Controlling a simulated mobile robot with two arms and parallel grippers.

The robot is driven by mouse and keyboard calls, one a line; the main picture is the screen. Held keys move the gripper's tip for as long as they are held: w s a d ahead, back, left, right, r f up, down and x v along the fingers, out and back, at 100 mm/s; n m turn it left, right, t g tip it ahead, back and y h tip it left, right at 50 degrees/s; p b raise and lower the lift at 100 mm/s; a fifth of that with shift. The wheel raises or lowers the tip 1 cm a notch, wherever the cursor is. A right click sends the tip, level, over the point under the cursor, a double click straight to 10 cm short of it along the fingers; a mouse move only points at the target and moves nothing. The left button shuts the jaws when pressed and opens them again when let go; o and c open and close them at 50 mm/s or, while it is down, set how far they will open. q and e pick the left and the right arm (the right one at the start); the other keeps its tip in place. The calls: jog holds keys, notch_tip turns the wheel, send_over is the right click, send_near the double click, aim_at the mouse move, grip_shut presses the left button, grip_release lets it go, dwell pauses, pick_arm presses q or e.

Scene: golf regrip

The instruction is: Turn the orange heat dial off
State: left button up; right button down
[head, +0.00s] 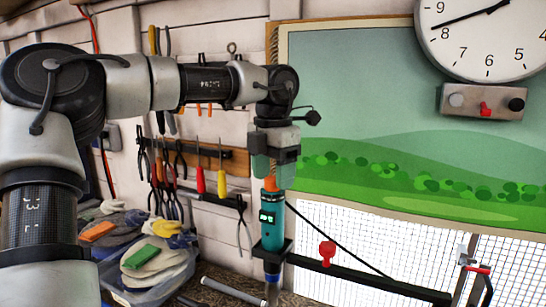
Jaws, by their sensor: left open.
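The orange heat dial (270,184) sits on top of a teal heat tool (271,225) with a small lit green display. The tool stands upright in a black holder on a dark rail. My left gripper (273,176) points down from above, its jaws open, with the fingertips close over the dial. The fingers hide part of the dial, and I cannot tell whether they touch it. The dial's setting is too small to read. My right gripper is not in view.
A black cable runs from the tool down along the rail (352,275), which carries a red knob (327,252). A bin of gloves (150,264) stands at the lower left. Pliers and screwdrivers hang on a wall rack (210,158). A clock (483,35) hangs at the upper right.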

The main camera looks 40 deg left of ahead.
aim_at(273, 178)
pick_arm(q)
notch_tip(273, 178, up, 10)
jog(key=shift+r+b, duration=0.15)
jog(key=shift+b, duration=0.3)
dwell(0.4)
